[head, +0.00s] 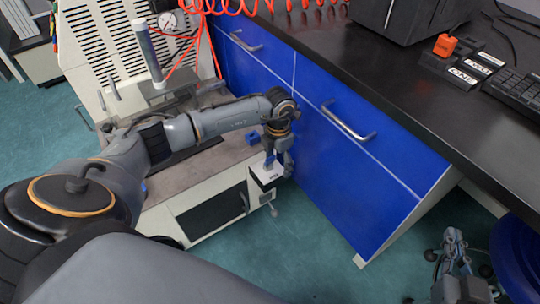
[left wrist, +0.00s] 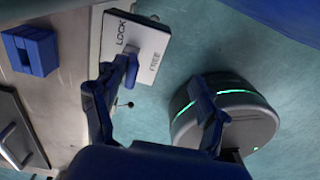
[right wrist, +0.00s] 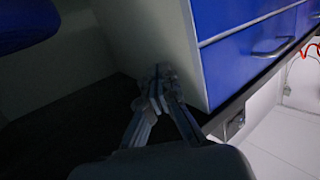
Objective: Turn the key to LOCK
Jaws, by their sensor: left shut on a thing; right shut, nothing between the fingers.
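The blue key (left wrist: 130,68) stands on a small white plate (left wrist: 150,36) marked LOCK and FREE in the left wrist view. Its handle is at the plate's lower edge, between the two words; which word it points to I cannot tell. The plate also shows in the head view (head: 262,179), on the front of the white machine. My right gripper (head: 456,246) is shut and empty at lower right.
Blue drawers (head: 345,125) under the dark bench (head: 400,75) stand close beside my left gripper. A small blue block (left wrist: 30,50) is on the machine top. Floor is clear below the drawers; a dark blue seat (head: 515,245) is near my right gripper.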

